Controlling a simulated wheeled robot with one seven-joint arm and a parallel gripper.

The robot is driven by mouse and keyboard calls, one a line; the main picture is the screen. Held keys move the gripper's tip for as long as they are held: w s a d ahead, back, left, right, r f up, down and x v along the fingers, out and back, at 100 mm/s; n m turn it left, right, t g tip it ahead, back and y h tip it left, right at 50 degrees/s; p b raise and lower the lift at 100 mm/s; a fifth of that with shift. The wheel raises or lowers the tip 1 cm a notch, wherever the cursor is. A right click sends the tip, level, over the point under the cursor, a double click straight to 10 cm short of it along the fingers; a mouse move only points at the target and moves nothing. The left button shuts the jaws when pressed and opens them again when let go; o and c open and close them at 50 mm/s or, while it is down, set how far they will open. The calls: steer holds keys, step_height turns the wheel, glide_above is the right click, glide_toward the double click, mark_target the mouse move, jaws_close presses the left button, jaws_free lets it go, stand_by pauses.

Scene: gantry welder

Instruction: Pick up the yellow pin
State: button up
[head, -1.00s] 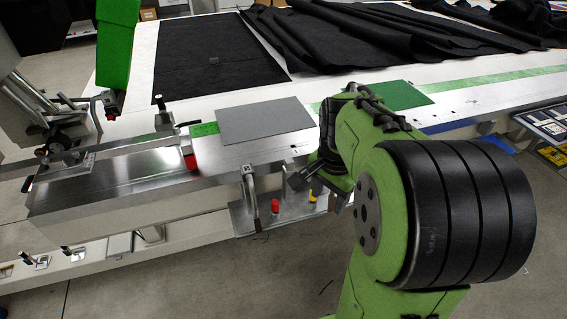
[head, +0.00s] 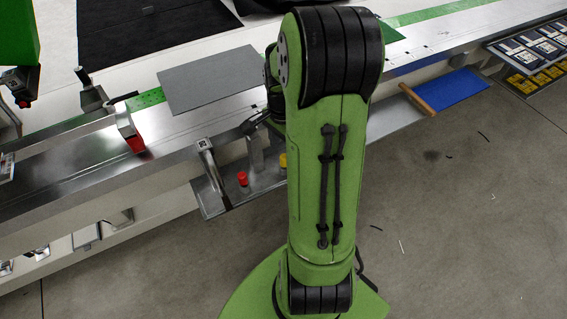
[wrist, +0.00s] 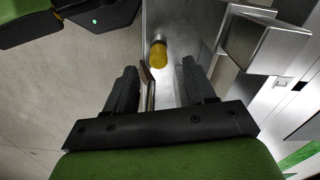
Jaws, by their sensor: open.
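The yellow pin (head: 283,160) stands on a low metal shelf (head: 212,207) at the side of the machine bed, partly hidden by my arm in the head view. In the wrist view the yellow pin (wrist: 158,54) lies just beyond the fingertips, roughly midway between them. My gripper (wrist: 158,68) is open, with nothing held. In the head view my gripper is mostly hidden behind my arm; only a dark part shows to its left.
A red pin (head: 242,179) stands left of the yellow one. A metal upright (head: 209,165) rises from the shelf. In the wrist view metal blocks (wrist: 262,42) stand close right of the fingers. A grey sheet (head: 208,78) lies on the bed. The floor in front is free.

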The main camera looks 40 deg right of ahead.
mark_target(284, 156)
step_height(284, 156, down, 6)
steer(key=shift+r+b, duration=0.25)
steer(key=shift+b, duration=0.75)
steer(key=shift+s+r, duration=0.1)
steer(key=shift+c, duration=0.4)
jaws_close()
